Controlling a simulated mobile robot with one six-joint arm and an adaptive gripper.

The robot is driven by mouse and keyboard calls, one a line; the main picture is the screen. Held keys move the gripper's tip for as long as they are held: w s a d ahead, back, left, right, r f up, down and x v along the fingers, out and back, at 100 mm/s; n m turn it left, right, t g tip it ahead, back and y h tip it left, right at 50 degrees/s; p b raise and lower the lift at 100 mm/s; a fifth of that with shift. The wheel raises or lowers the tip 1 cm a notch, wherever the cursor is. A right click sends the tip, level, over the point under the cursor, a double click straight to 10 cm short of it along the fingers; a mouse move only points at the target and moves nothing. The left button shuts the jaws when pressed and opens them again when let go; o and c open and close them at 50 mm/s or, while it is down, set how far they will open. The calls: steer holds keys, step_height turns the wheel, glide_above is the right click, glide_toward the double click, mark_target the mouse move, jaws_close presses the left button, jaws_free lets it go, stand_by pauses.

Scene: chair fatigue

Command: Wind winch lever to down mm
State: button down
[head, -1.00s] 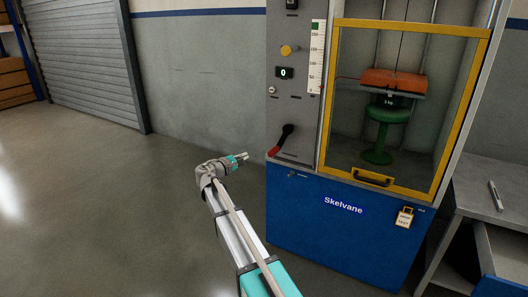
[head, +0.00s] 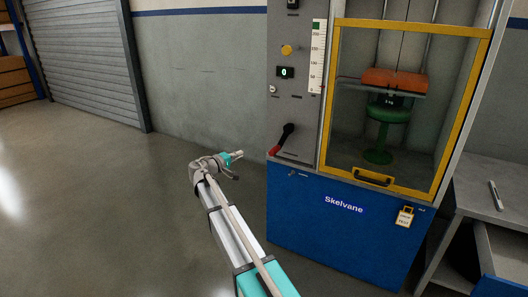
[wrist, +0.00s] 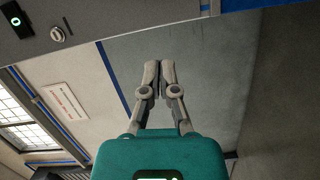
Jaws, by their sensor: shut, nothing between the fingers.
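The winch lever (head: 287,134), black with a red grip at its lower end, sits on the grey front panel of the machine and slants down to the left. My gripper (head: 240,154) is left of the lever and apart from it, in front of the bare wall. In the wrist view my gripper (wrist: 159,75) is shut and empty, its fingertips together. The lever does not show in the wrist view. A display (head: 285,72) on the panel reads 0 in green. A vertical scale (head: 317,60) stands beside it, with a green mark near its top.
A yellow-framed guard door (head: 372,179) covers the chamber with a green stool (head: 380,128) under an orange block (head: 393,79). A workbench (head: 499,220) with a pen-like tool stands at right. The floor at left is clear.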

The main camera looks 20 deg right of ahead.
steer(key=shift+w+d, duration=0.1)
steer(key=b, duration=0.1)
glide_toward(280, 141)
steer(key=shift+w+d+f, duration=0.3)
steer(key=shift+w+f, duration=0.35)
steer(key=shift+w, duration=0.1)
steer(key=shift+w+d+f, duration=0.3)
steer(key=shift+w+f, duration=0.3)
steer(key=shift+w, duration=0.15)
steer(key=shift+d, duration=0.1)
